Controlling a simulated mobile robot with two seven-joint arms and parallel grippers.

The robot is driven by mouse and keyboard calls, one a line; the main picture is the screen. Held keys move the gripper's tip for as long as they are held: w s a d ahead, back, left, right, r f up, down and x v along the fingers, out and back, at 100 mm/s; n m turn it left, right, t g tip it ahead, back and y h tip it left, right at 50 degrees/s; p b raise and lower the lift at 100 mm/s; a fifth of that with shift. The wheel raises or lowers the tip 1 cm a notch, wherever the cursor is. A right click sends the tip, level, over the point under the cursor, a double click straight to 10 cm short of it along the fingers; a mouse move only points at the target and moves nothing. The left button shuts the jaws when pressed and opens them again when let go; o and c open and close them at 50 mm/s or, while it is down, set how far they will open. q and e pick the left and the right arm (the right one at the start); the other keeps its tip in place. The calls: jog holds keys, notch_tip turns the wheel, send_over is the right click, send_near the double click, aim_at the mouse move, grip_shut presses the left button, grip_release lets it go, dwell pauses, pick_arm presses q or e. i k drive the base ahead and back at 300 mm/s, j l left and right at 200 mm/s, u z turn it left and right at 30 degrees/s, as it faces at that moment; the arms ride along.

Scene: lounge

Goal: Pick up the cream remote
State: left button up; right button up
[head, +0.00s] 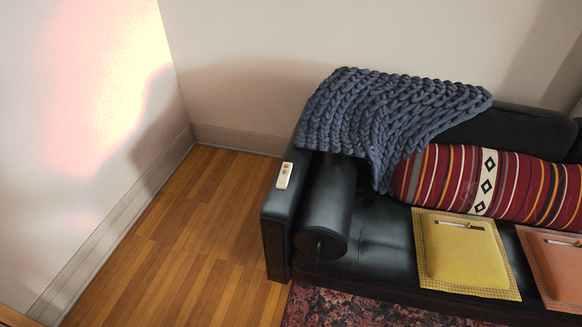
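The cream remote (284,175) is small and light-coloured, with a few buttons on its upper face. It lies on top of the left armrest (277,206) of a black leather sofa, near the armrest's outer edge and lengthwise along it. Nothing covers it. Neither of my grippers shows in the head view, and no gripper is near the remote.
A chunky blue knit throw (385,112) hangs over the sofa's back corner behind the remote. A black bolster (326,208) lies against the armrest. A striped cushion (460,180) and a yellow pad (464,255) are farther right. The wooden floor (190,240) left of the sofa is clear.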

aim_at(282, 183)
jog(key=i+l, duration=0.3)
jog(key=i+l+u, duration=0.15)
jog(key=l, duration=0.3)
jog(key=i+l, duration=0.35)
jog(key=i+l+u, duration=0.15)
jog(key=l, duration=0.3)
jog(key=i+j, duration=0.05)
jog(key=i, duration=0.05)
